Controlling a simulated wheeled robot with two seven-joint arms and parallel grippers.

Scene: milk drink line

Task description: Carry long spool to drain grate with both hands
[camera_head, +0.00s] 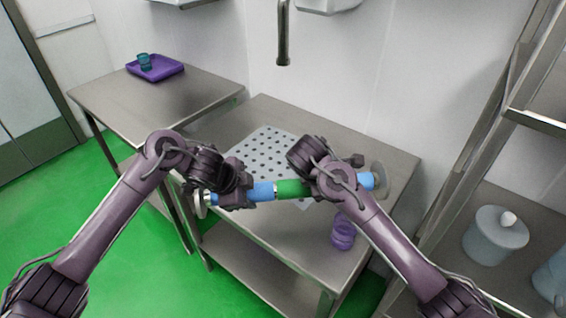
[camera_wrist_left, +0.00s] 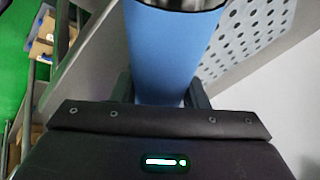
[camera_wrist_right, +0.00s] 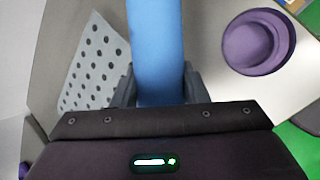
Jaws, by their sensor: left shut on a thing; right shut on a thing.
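The long spool (camera_head: 292,188) has a green middle, blue sections near both ends and pale flanged ends. It lies nearly level across the front of the steel table. My left gripper (camera_head: 236,190) is shut on its left blue section, which also shows in the left wrist view (camera_wrist_left: 170,50). My right gripper (camera_head: 335,182) is shut on its right blue section, which shows in the right wrist view (camera_wrist_right: 156,50); my arm hides part of it in the head view. The drain grate (camera_head: 262,150), a pale plate with holes, lies on the table behind the spool.
A purple cup-like thing (camera_head: 343,232) stands at the table's front right, near my right arm. A side table (camera_head: 110,95) at the left holds a purple tray (camera_head: 172,68) with a teal cup (camera_head: 144,62). A shelf with a lidded container (camera_head: 494,238) stands at the right.

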